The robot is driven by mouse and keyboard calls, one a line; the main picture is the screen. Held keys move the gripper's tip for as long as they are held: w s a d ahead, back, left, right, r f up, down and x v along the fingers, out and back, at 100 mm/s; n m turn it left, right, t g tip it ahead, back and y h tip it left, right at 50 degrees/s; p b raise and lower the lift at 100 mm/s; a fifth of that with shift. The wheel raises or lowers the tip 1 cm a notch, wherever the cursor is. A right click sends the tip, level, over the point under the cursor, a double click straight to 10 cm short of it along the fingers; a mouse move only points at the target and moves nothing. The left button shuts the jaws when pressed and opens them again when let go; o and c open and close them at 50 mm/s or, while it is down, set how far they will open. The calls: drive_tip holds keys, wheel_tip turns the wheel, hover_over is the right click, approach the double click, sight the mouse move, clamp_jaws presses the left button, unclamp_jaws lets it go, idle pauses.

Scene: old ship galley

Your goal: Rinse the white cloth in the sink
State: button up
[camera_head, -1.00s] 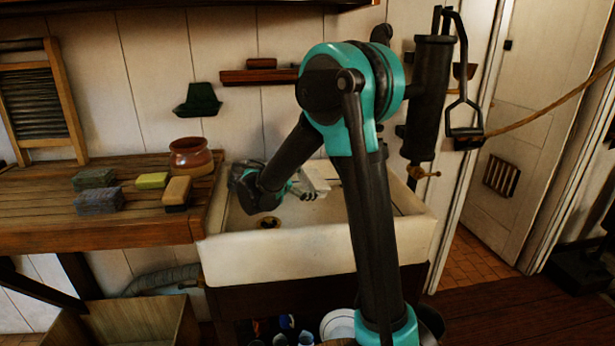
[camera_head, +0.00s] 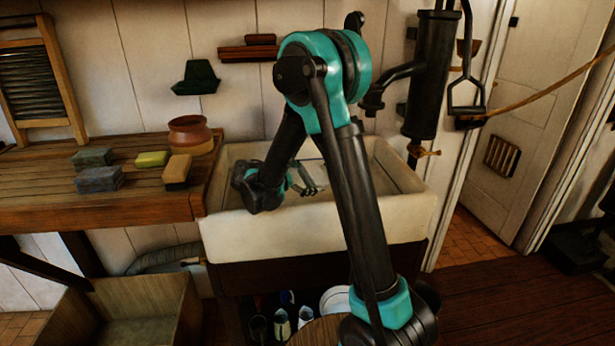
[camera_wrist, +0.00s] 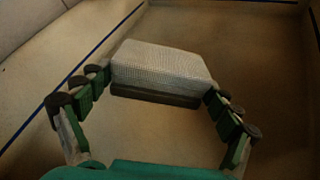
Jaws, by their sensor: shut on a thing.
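The white cloth (camera_wrist: 165,65) shows in the wrist view as a folded, block-like piece with a woven top and a dark lower edge. My gripper (camera_wrist: 160,88) is shut on it, with jointed fingers at its left and right sides. In the head view my gripper (camera_head: 305,184) is low inside the white sink (camera_head: 310,240); my arm hides most or all of the cloth there. I cannot tell whether the cloth touches the basin floor. The black pump (camera_head: 430,80) stands at the sink's right rear, its spout (camera_head: 374,100) above the basin. No water is visible.
A wooden counter (camera_head: 100,215) left of the sink holds a brown pot (camera_head: 188,134), grey blocks (camera_head: 98,178), a yellow sponge (camera_head: 152,159) and a tan brush or block (camera_head: 177,172). A washboard (camera_head: 38,88) leans behind. An open box (camera_head: 135,315) stands below.

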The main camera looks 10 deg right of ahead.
idle(0.5)
wheel_tip(320, 180, up, 14)
idle(1.5)
idle(2.0)
drive_tip(key=shift+r, duration=1.9)
